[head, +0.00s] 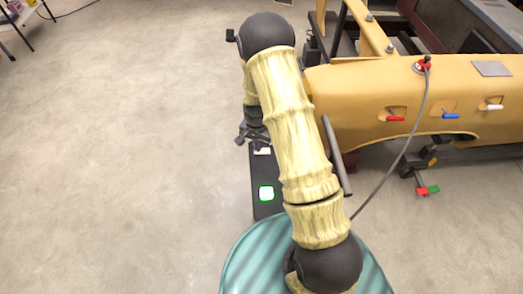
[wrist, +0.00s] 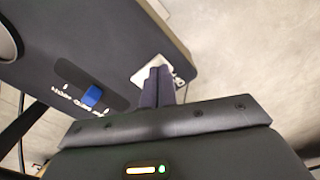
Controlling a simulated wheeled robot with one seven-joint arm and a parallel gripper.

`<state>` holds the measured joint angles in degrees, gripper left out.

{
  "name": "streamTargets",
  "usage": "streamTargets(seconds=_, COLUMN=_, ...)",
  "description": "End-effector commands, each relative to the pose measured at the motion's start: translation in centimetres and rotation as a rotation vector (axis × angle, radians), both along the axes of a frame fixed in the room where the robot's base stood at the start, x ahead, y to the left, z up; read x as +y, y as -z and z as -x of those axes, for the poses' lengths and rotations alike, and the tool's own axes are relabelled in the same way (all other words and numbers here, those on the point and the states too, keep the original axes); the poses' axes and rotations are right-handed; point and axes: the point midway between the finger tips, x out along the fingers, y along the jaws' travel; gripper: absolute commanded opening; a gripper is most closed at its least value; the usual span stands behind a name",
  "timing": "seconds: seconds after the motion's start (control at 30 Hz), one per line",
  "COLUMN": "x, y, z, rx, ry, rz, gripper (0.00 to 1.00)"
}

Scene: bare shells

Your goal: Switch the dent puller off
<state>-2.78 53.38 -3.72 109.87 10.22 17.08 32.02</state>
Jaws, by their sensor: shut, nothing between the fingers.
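A dark box (head: 270,212), which looks like the dent puller, stands left of my arm in the head view. In the wrist view the dark casing (wrist: 120,35) carries a blue switch (wrist: 92,96) beside white lettering too blurred to read. My gripper (wrist: 160,72) is shut and empty, its fingertips over a white plate (wrist: 145,74) at the casing's edge, right of the blue switch. I cannot tell whether they touch. The head view shows my gripper (head: 252,139) near the far end.
A yellow car shell (head: 350,100) with red (head: 395,118), blue (head: 451,116) and white (head: 493,106) handles stands at the right. A grey cable (head: 404,150) hangs from a red-topped piece (head: 424,64) on it. A teal ribbed round surface (head: 245,260) is in front. The floor at left is clear.

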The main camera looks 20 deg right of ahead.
Motion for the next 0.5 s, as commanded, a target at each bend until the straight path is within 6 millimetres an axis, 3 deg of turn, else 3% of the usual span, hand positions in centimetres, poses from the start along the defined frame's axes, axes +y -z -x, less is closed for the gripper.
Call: streamTargets(seconds=0.5, x=-0.01, y=0.69, z=-0.01, rx=0.0, ry=0.0, rz=0.0, gripper=0.0)
